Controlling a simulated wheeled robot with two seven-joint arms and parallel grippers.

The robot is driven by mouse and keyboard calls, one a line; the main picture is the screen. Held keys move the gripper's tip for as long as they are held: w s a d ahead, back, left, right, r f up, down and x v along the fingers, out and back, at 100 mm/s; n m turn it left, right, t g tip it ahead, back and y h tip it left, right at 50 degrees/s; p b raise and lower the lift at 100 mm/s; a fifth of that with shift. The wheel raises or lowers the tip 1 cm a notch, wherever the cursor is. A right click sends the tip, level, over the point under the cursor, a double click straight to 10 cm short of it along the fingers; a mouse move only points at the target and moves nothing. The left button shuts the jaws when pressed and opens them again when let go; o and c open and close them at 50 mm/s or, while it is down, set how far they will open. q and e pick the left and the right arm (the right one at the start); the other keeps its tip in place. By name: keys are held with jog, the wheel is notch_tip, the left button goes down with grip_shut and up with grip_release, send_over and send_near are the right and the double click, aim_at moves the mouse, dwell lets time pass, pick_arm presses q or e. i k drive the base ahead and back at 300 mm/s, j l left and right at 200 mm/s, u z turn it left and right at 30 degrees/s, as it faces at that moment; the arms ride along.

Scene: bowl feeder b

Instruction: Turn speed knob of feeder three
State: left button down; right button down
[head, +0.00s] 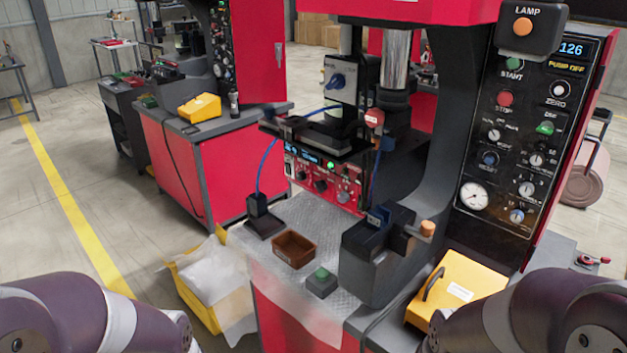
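A red-faced control unit (325,182) sits on the middle press, behind the work surface. It has small lit displays, a green light and a row of dark knobs, one of them a black knob (320,185) near its middle. Its labels are too small to read, so I cannot tell which is feeder three or its speed knob. A grey box with a blue knob (337,81) stands above it. My left and right arm links show at the bottom corners, but neither gripper is in view.
The press's right panel (520,140) has several knobs, buttons and a gauge. A yellow case (458,290) is at right.

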aim_at(300, 175)
jog(key=i+j+u, duration=0.1)
jog(key=i+j, duration=0.35)
jog(key=i, duration=0.3)
jog(key=i+j+u, duration=0.15)
jog(key=i, duration=0.25)
